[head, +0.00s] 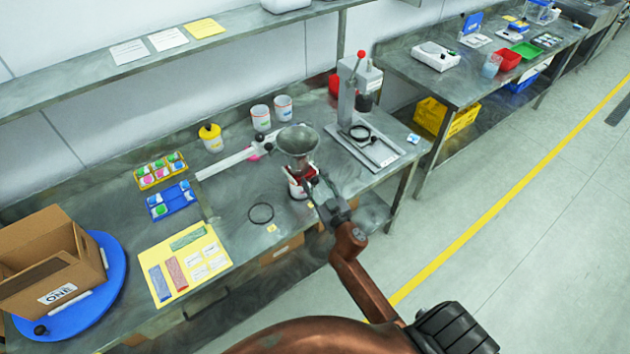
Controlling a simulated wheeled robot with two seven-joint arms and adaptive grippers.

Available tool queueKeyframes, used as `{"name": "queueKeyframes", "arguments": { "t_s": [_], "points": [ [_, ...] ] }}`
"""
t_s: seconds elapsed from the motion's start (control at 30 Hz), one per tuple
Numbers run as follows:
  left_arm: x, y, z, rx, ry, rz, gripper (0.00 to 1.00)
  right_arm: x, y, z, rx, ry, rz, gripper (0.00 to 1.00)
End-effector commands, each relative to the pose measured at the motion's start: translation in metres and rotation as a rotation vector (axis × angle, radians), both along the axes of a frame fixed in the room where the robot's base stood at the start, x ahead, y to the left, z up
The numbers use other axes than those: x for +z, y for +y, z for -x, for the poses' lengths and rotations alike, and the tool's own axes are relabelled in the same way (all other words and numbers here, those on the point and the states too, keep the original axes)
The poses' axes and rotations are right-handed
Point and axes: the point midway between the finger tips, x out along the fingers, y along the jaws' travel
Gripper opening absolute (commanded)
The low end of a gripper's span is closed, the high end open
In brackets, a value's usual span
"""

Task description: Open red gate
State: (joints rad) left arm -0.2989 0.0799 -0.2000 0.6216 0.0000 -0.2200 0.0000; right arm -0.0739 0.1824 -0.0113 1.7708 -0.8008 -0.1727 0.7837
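A grey metal funnel (298,140) stands at the front middle of the bench. A red part (304,172), which looks like the red gate, sits just under it, above a white cup (298,188). My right gripper (318,186) is at the right side of the red part and the cup, very close to them. Its fingertips are small and partly overlap the red part, so I cannot tell whether they touch it or are shut. My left gripper is not in view.
A black ring (261,213) lies left of the cup. A white beam (235,160) runs behind it. A press stand (358,100) is at the right. Sorting trays (171,201), a yellow sheet (187,262) and a cardboard box (45,262) on a blue turntable (108,285) are left.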

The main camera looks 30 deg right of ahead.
Motion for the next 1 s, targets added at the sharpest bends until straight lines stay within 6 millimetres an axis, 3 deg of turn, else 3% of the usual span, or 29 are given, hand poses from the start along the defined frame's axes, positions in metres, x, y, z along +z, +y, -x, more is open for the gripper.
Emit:
{"name": "queueKeyframes", "arguments": {
  "t_s": [0.53,1.0],
  "points": [
    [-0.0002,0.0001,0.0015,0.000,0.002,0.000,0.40,-0.0001,0.0005,0.0002,0.001,0.000,0.000,0.00],
    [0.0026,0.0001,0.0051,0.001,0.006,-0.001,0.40,0.0000,0.0073,0.0025,0.012,0.001,-0.001,0.00]
  ]
}}
